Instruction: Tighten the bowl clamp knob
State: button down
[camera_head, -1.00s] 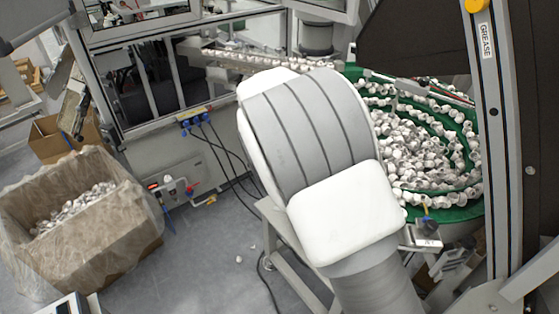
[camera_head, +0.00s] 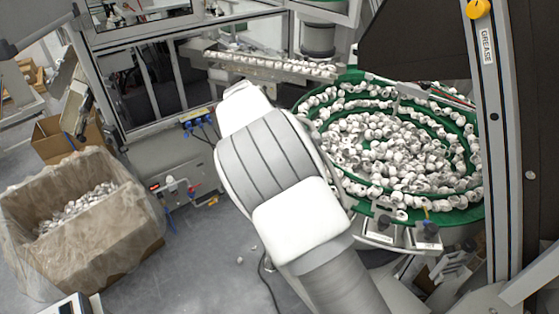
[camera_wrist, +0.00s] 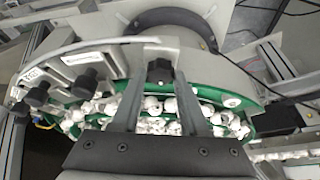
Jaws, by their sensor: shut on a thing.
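In the wrist view my gripper (camera_wrist: 159,82) reaches over the rim of the green feeder bowl (camera_wrist: 222,98). Its two grey fingers stand on either side of a black clamp knob (camera_wrist: 159,68) and are shut on it. More black knobs sit to the left along the rim, one on a metal clamp plate (camera_wrist: 85,82) and another further left (camera_wrist: 37,96). In the head view the green bowl (camera_head: 470,212) is full of white caps, with two black-knobbed clamps (camera_head: 428,233) on its near rim. My arm hides my gripper and the held knob there.
White caps (camera_head: 400,150) fill the bowl. A feed rail (camera_head: 270,62) runs behind it to a framed machine. A plastic-lined carton (camera_head: 85,235) stands at the left on the floor. A grey post (camera_head: 492,130) rises at the right. Cables lie on the floor near my arm.

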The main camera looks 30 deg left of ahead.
dwell(0.4)
jog(key=shift+c, duration=2.2)
grip_release()
jog(key=v, duration=1.7)
jog(key=shift+r, duration=0.15)
jog(key=shift+s, duration=0.15)
